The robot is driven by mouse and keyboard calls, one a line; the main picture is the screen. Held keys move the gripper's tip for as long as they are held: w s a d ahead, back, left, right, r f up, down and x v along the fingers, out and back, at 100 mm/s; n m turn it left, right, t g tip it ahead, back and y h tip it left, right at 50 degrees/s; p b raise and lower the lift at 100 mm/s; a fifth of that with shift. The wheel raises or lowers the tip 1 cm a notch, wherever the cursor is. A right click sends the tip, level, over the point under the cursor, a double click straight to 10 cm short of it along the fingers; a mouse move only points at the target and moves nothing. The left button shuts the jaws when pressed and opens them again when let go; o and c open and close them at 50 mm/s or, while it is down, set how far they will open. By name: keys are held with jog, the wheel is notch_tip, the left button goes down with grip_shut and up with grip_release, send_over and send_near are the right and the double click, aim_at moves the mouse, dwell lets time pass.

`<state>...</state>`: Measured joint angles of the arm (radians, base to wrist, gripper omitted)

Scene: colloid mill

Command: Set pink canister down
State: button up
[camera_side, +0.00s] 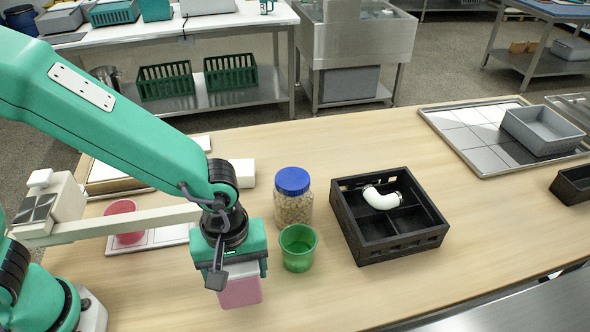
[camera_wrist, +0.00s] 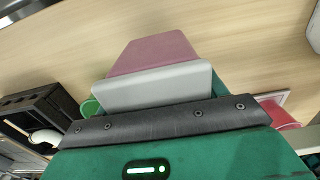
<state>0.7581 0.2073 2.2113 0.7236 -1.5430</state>
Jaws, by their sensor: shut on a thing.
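The pink canister (camera_side: 240,291) is a block-like pink body under my gripper (camera_side: 243,271), left of the green cup. My gripper points down and is shut on it, covering its upper part. In the wrist view the canister (camera_wrist: 155,52) shows beyond the pale finger plate of my gripper (camera_wrist: 152,86). I cannot tell whether the canister's base touches the wooden table (camera_side: 330,300) or hangs just above it.
A green cup (camera_side: 298,248) and a blue-lidded jar (camera_side: 293,200) stand close on the right. A black divided crate (camera_side: 388,250) holds a white pipe elbow (camera_side: 382,198). A pink-red cup (camera_side: 124,222) stands on a white tile at left. The front table is clear.

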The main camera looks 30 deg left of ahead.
jog(key=shift+f, duration=2)
jog(key=shift+f, duration=0.1)
jog(key=o, duration=1.4)
notch_tip(320, 180, up, 12)
jog(key=shift+r, duration=0.1)
